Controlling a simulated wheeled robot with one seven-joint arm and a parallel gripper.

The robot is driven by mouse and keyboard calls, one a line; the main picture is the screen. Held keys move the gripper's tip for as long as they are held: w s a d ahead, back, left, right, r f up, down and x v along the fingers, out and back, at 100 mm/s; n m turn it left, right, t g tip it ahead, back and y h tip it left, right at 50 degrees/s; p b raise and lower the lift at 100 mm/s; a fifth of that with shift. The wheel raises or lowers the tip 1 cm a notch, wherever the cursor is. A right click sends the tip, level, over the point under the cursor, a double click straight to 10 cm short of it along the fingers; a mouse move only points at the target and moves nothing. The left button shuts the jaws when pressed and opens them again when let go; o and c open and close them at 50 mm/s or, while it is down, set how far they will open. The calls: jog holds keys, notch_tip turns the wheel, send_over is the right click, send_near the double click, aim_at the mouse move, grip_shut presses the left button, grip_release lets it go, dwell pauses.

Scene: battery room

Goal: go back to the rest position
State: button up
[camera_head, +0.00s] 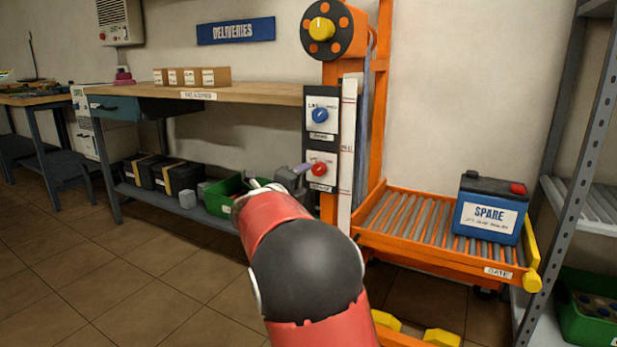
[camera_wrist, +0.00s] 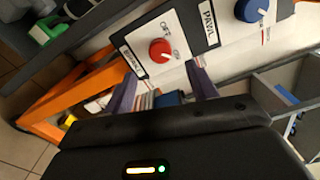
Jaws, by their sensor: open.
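My gripper (camera_wrist: 160,85) is open in the wrist view, its two purple fingers apart with nothing held between them. In the head view, my red and black arm reaches forward from the bottom middle, and my gripper (camera_head: 290,178) shows small near the control panel, partly hidden by the arm. The red knob (camera_head: 319,169) on the panel's lower plate is just right of the gripper; it also shows in the wrist view (camera_wrist: 161,51), beyond the fingers. I cannot tell the exact gap, but the fingers are not around the knob.
A blue knob (camera_head: 320,115) sits above the red one. An orange lift with a roller tray (camera_head: 375,240) holds a SPARE battery (camera_head: 490,209) at right. A workbench (camera_head: 250,92) stands left, with a green crate (camera_head: 222,186) below. Floor at left is free.

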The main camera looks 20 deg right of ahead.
jog(key=shift+s+a, duration=0.2)
jog(key=shift+a, duration=0.05)
